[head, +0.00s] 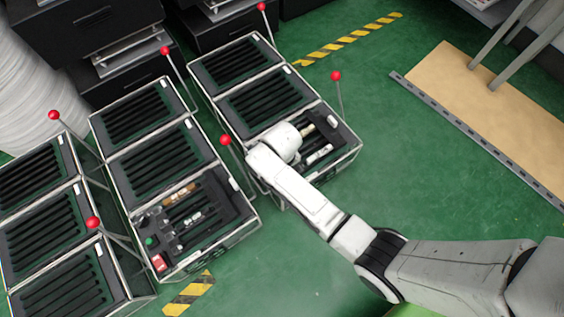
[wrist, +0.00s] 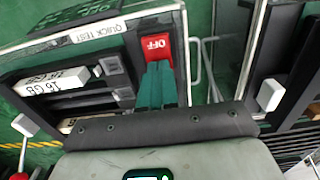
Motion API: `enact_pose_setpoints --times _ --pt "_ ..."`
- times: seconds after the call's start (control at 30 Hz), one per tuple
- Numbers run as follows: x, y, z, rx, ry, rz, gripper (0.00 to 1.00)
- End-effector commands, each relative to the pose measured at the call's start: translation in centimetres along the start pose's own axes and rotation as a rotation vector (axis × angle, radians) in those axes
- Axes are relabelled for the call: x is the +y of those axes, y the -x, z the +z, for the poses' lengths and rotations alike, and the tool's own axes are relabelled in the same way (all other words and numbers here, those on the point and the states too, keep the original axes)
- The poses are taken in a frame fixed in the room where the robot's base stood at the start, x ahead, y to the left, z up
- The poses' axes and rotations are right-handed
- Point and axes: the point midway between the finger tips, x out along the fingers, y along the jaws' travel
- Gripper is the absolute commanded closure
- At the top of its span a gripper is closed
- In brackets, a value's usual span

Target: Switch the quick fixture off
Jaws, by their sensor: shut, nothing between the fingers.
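The quick fixture, labelled "QUICK TEST" (wrist: 97,31), is a dark metal-framed case seen close in the wrist view. Its red switch marked "OFF" (wrist: 153,47) sits at the case's corner. My gripper (wrist: 157,66) is shut and empty, its teal fingers side by side with their tips at the lower edge of the red switch. I cannot tell whether they touch it. White "16 GB" sticks (wrist: 52,82) lie in the fixture's slots. In the head view, my white arm reaches over the front of the right-hand case (head: 335,163), hiding my fingers and the switch.
A neighbouring case (head: 205,238) stands left, with a red button (head: 159,262) and green button (head: 149,241). Red-knobbed levers, including one (head: 226,140) near my wrist, rise beside the cases. Open green floor (head: 420,175) lies to the right.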

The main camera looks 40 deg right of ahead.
Motion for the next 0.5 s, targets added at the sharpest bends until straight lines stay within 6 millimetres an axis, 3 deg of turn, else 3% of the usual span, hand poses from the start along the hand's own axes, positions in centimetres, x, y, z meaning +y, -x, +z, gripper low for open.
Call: enact_pose_setpoints --times 0.5 --pt "0.0 -0.35 -0.04 -0.001 0.0 0.0 1.0"
